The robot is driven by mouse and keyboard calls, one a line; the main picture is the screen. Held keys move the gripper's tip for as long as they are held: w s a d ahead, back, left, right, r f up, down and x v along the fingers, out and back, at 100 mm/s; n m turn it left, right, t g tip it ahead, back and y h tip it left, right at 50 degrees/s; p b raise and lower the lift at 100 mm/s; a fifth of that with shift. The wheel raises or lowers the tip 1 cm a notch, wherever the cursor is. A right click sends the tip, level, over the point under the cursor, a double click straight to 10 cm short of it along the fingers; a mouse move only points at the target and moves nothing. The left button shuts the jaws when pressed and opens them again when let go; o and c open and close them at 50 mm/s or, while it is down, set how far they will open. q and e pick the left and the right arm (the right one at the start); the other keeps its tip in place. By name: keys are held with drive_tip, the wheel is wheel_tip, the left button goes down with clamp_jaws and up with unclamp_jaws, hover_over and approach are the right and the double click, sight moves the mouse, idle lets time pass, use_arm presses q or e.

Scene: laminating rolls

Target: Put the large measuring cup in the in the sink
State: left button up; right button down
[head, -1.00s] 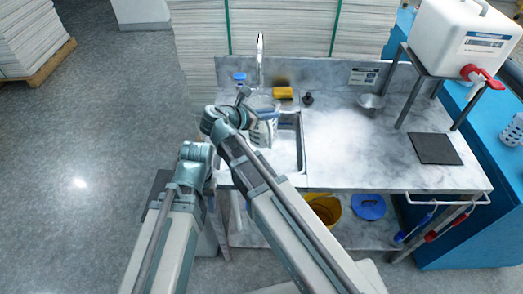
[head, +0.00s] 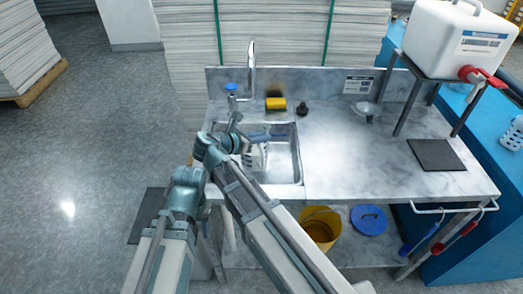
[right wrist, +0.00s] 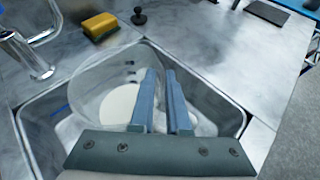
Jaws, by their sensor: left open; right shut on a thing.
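The large measuring cup (head: 256,157) is clear, with white markings. It is at the left part of the sink (head: 291,166), within the basin's outline in the head view. In the right wrist view the round cup (right wrist: 91,91) shows over the steel basin (right wrist: 36,122). I cannot tell whether it touches the bottom. My right gripper (head: 266,136) is shut on the cup; its two fingers (right wrist: 163,92) reach over the cup there.
The counter (head: 350,160) right of the sink is clear up to a dark mat (head: 435,154). A white canister (head: 455,40) stands on a rack.

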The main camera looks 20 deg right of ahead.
sight(257, 146)
drive_tip(key=shift+f+b, duration=1.85)
drive_tip(key=shift+b, duration=0.05)
drive_tip(key=shift+r, duration=0.1)
drive_tip(key=c, duration=0.9)
unclamp_jaws()
drive_tip(key=shift+r, duration=0.1)
